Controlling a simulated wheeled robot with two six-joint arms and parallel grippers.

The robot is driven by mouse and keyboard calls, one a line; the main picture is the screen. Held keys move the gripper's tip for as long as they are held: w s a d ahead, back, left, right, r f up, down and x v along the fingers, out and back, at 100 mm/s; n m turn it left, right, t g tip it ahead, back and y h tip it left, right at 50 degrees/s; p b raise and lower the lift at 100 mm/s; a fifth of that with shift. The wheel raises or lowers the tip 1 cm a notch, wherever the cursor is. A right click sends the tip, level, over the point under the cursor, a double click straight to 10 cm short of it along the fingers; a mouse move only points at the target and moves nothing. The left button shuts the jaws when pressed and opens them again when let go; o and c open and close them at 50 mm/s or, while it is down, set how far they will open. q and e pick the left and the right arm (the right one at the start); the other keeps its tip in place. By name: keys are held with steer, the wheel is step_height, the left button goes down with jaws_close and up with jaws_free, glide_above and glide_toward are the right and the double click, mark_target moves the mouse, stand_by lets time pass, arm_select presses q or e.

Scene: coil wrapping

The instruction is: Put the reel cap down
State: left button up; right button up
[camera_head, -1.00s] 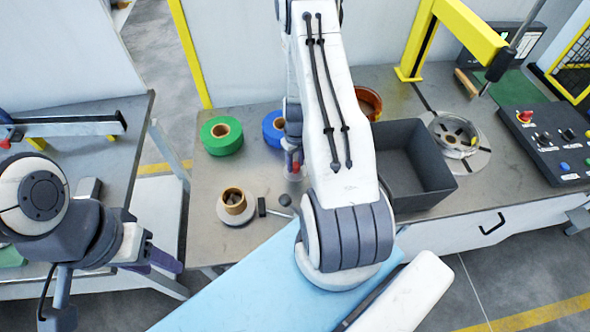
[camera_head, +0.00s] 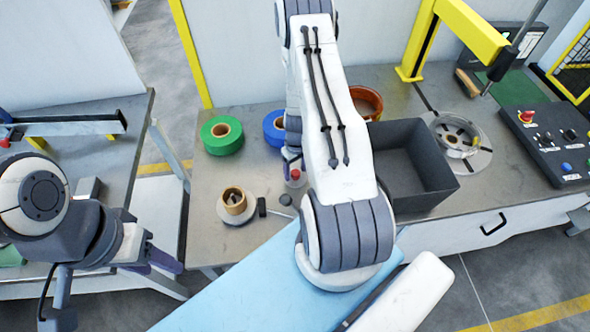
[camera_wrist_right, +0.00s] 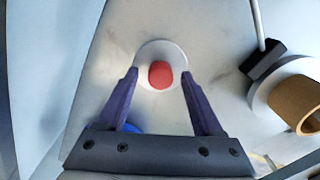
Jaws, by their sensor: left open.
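The reel cap, a pale disc with a red knob (camera_head: 295,175), lies on the steel table below my right gripper; the right wrist view shows its red knob (camera_wrist_right: 161,74) and disc (camera_wrist_right: 152,50) too. My right gripper (camera_wrist_right: 159,76) is open, its purple fingers on either side of the knob with a gap on each side. In the head view the right gripper (camera_head: 292,160) is partly hidden behind its own arm and sits just above the cap. My left gripper (camera_head: 165,262) is open and empty at the left, off the table's left edge.
A cardboard core on a pale disc (camera_head: 234,204), a small black block (camera_head: 262,207), a green roll (camera_head: 221,135) and a blue roll (camera_head: 273,128) lie around the cap. A dark bin (camera_head: 420,165) and an orange-brown roll (camera_head: 366,102) stand to the right.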

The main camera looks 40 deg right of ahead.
mark_target(296, 171)
steer(key=shift+r, duration=0.2)
step_height(296, 171, up, 11)
steer(key=w+a+r+n, duration=0.2)
steer(key=a+r, duration=0.6)
steer(key=a, duration=0.2)
steer(key=s+a+r+n+b, duration=0.1)
steer(key=s+a+r, duration=0.15)
steer(key=a, duration=0.35)
steer(key=s+a+r+n, duration=0.1)
steer(key=a+r, duration=0.3)
steer(key=a, duration=0.1)
steer(key=s+a+r+n, duration=0.2)
steer(key=s+a, duration=0.3)
steer(key=s, duration=0.3)
steer(key=s+a+r+n, duration=0.2)
steer(key=s+a+r, duration=0.2)
steer(key=s, duration=0.4)
steer(key=shift+a+r+y, duration=0.35)
steer(key=shift+a+y, duration=0.05)
steer(key=shift+a, duration=0.35)
